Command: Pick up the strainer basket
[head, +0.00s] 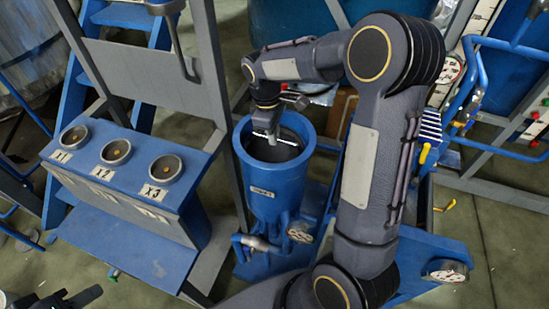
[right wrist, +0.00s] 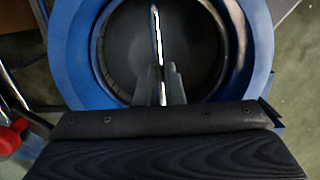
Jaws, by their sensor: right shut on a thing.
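The strainer basket (head: 287,151) is a dark round basket sitting inside the open top of a blue cylindrical vessel (head: 268,205). In the right wrist view the basket (right wrist: 205,45) fills the blue ring, and a thin bright handle bar (right wrist: 156,35) crosses over its middle. My right gripper (head: 271,136) points down into the vessel mouth. In the right wrist view its fingers (right wrist: 160,85) are close together, shut on the handle bar. The basket's lower part is hidden by the vessel. My left gripper (head: 82,297) shows only partly at the lower left edge, away from the vessel.
A blue stand with three round sockets (head: 115,152), labelled X1, X2 and X3, is left of the vessel. A grey frame post (head: 212,70) stands between them. Valves and a gauge (head: 300,231) sit low on the vessel's front. Blue pipes (head: 490,150) are at the right.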

